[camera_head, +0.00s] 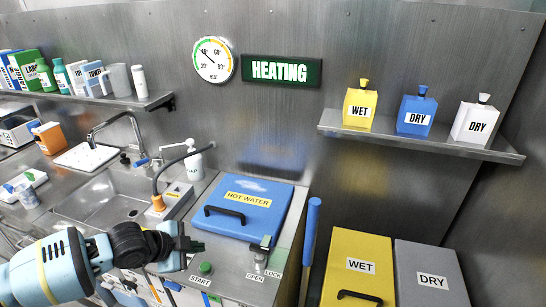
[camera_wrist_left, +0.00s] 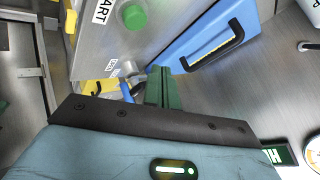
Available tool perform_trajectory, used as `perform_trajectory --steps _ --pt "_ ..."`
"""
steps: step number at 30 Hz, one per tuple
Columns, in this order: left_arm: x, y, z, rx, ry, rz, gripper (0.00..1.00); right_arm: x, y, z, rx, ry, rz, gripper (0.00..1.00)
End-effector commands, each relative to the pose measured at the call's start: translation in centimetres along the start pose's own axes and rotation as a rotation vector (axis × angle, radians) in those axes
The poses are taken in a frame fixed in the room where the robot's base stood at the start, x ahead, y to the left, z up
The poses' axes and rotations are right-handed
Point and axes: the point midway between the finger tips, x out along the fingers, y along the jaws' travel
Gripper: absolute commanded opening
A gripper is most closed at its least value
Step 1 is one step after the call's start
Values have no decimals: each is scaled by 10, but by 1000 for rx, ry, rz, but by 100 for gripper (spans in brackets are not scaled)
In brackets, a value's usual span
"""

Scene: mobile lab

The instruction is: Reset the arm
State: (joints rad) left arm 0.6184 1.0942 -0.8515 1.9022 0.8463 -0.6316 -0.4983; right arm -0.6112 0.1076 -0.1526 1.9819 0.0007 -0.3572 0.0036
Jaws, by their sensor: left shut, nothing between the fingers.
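My left arm comes in from the lower left in the head view. Its gripper (camera_head: 192,244) is shut and empty, in front of the blue hot water lid (camera_head: 245,208) and near the green start button (camera_head: 205,267). In the left wrist view the dark green fingers (camera_wrist_left: 158,88) are together with nothing between them. That view also shows the green button (camera_wrist_left: 134,16) and the blue lid (camera_wrist_left: 195,42) with its black handle. The lid is down. My right gripper is in neither view.
A sink (camera_head: 105,200) with a faucet (camera_head: 120,128) lies left. A white bottle (camera_head: 194,160) stands behind the gripper. A blue lever (camera_head: 311,235) stands right of the heater. Yellow (camera_head: 360,262) and grey (camera_head: 430,270) bins are at lower right. A shelf (camera_head: 420,138) holds three bottles.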

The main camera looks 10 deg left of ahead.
Motion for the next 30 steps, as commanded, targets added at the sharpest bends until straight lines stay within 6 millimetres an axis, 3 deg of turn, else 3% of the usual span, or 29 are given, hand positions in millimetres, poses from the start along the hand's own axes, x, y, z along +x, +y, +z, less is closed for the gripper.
perform_trajectory --steps 5,10,16,22,30 --pt "12 39 -16 -26 11 54 0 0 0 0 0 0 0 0" --pt "22 116 -46 -115 7 138 0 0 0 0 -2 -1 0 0" --pt "11 187 -65 -291 -52 183 0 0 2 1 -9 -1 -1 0" --pt "-18 240 -57 -534 -188 182 0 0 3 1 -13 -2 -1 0" --pt "-67 290 -21 -829 -434 147 0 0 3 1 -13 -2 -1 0"
